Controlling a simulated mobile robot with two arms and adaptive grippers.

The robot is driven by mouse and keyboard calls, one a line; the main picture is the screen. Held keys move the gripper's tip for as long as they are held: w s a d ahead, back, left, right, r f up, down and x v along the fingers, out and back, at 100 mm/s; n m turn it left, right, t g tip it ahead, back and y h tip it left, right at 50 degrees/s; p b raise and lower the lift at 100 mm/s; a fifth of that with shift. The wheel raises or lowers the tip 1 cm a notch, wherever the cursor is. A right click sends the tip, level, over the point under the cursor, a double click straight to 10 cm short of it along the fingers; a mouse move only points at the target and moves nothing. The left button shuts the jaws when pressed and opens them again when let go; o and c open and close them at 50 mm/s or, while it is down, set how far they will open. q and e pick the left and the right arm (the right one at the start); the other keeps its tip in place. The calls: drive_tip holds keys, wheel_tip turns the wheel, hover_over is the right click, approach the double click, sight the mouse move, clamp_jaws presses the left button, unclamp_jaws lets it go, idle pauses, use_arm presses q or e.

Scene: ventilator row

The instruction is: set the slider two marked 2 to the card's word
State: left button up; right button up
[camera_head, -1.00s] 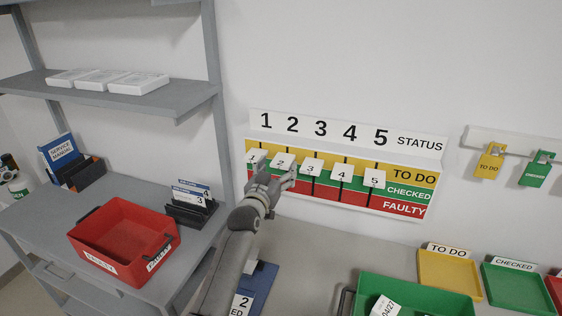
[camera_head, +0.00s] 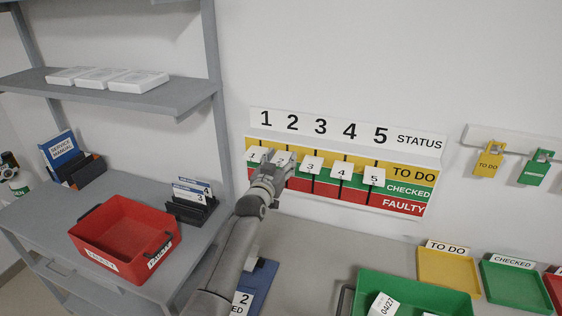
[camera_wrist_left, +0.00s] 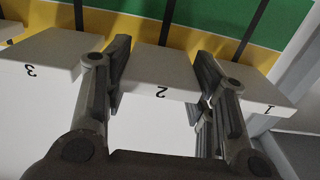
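The status board (camera_head: 437,150) on the wall has yellow TO DO, green CHECKED and red FAULTY bands. Slider 2 (camera_head: 283,158) is a white tab at the yellow band; it also shows upside down in the left wrist view (camera_wrist_left: 160,78). My left gripper (camera_head: 278,168) is at the board. Its fingers (camera_wrist_left: 160,75) stand on either side of slider 2, apart, and look open around it; whether they touch it is unclear. A card (camera_head: 241,303) marked 2 lies below on a blue item; only "ED" of its word shows, the rest hidden by my arm. My right gripper is out of view.
Slider 1 (camera_head: 256,153) and slider 3 (camera_head: 311,165) sit close on both sides of my left fingers. Sliders 4 (camera_head: 342,172) and 5 (camera_head: 374,178) are farther right. A green bin (camera_head: 455,302) and yellow tray (camera_head: 424,275) stand on the counter; a red bin (camera_head: 90,225) is left.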

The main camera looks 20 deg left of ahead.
use_arm(q)
drive_tip(key=c, duration=0.8)
wheel_tip(320, 180, down, 6)
drive_tip(key=b, duration=0.4)
drive_tip(key=o, duration=1.5)
drive_tip(key=shift+c, duration=0.2)
drive_tip(key=shift+s, duration=0.15)
drive_tip(key=s, duration=1.1)
drive_tip(key=shift+s+a, duration=0.2)
drive_tip(key=shift+s, duration=0.2)
